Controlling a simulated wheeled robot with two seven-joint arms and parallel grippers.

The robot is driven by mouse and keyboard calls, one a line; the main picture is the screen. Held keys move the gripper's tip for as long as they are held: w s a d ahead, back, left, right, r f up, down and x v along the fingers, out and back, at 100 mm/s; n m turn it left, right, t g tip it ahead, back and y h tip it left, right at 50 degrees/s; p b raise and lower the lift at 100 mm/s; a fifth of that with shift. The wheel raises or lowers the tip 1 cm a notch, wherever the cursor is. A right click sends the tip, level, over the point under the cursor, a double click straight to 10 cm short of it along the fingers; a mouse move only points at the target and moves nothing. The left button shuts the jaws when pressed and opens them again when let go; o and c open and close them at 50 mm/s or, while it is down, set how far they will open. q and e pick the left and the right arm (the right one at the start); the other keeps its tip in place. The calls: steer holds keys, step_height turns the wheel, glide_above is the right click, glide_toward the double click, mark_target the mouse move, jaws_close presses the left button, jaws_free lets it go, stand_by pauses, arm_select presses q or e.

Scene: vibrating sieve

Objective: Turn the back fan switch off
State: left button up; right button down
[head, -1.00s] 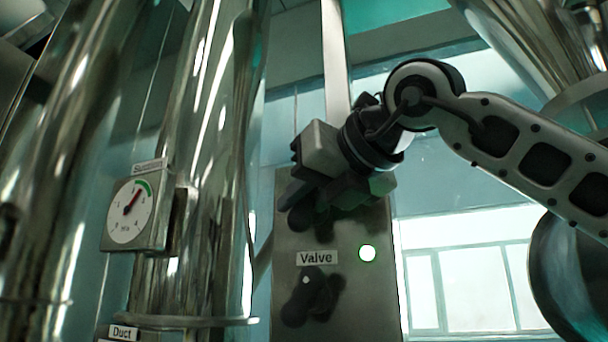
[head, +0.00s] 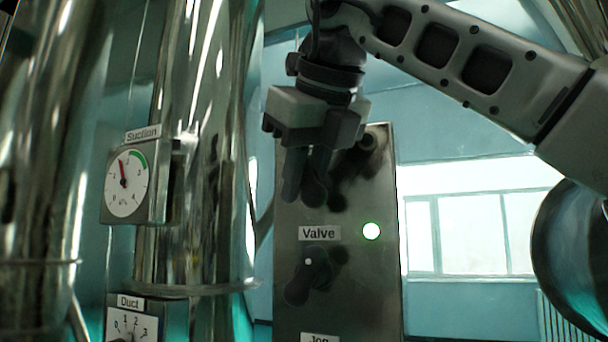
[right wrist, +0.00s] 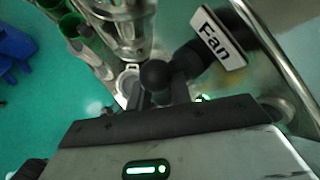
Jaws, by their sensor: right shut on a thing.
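The back fan switch has a black handle (right wrist: 155,75) with a round end, beside the white "Fan" label (right wrist: 214,42) in the right wrist view. My right gripper (head: 303,190) points down in front of the upper part of the grey switch panel (head: 290,325). It also shows in the right wrist view (right wrist: 160,93), shut on the handle. In the head view the gripper covers the fan switch and its label. A dark round fitting (head: 369,141) shows at the panel's top right, unlit. My left gripper is out of view.
Below is the valve switch (head: 298,290) with its label (head: 319,233) and a lit lamp (head: 371,231). Left stand shiny pipes with a suction gauge (head: 127,184) and a duct dial (head: 131,322). A window (head: 470,235) is at right.

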stand_by(0.5)
steer(key=c, duration=1.5)
jaws_free()
steer(key=shift+c, duration=0.2)
